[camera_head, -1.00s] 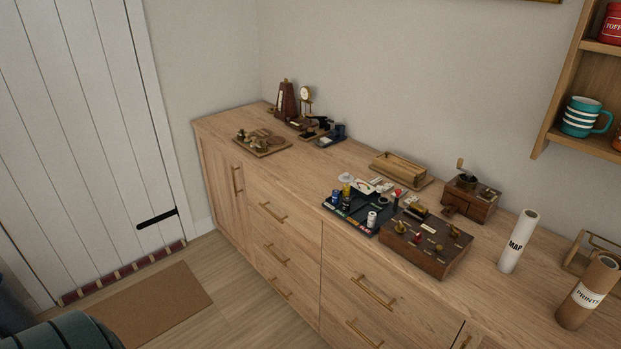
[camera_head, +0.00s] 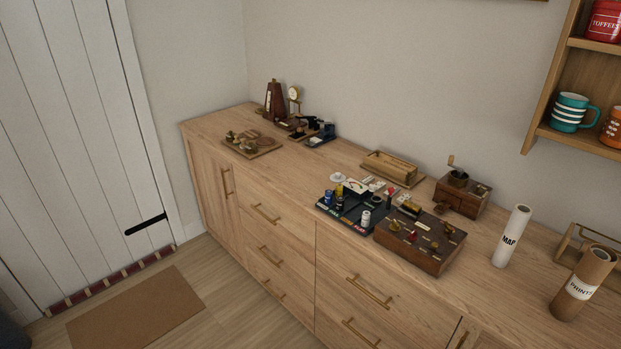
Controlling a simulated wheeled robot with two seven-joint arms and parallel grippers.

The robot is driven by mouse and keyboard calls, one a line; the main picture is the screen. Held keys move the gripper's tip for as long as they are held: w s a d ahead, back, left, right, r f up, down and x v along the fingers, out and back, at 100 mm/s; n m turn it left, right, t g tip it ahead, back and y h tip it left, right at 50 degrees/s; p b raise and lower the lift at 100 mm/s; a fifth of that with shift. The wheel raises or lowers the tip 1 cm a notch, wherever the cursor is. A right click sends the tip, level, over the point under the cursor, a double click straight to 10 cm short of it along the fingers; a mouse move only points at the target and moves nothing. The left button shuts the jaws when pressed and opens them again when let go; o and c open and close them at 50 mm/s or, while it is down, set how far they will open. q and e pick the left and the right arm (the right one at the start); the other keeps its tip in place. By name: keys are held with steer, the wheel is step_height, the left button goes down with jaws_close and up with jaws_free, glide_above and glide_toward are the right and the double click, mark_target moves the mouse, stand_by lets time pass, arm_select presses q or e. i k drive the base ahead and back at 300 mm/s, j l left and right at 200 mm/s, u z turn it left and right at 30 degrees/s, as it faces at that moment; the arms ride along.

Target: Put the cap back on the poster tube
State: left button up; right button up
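A brown cardboard tube with a white label reading "PRINTS" (camera_head: 581,287) stands on the sideboard at the lower right. I cannot make out a loose cap for certain among the small items on the sideboard. Neither of my grippers is in view.
The wooden sideboard (camera_head: 290,185) carries a wooden box with small fittings (camera_head: 420,240), a coffee grinder (camera_head: 462,193), a dark tray of small items (camera_head: 347,207), a wooden tray (camera_head: 393,168) and a metronome (camera_head: 275,101). A wall shelf (camera_head: 545,92) with mugs hangs at the upper right.

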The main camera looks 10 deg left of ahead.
mark_target(591, 272)
steer(key=l+z, duration=0.1)
steer(key=z, duration=0.35)
steer(key=l+z, duration=0.1)
steer(key=z, duration=0.35)
steer(key=i+z, duration=0.1)
steer(key=z, duration=0.35)
steer(key=i+j, duration=0.1)
steer(key=j, duration=0.6)
steer(key=i+j, duration=0.1)
steer(key=j, duration=0.65)
steer(key=i+j+z, duration=0.1)
steer(key=j, duration=0.6)
steer(key=i+j, duration=0.1)
steer(key=j, duration=0.65)
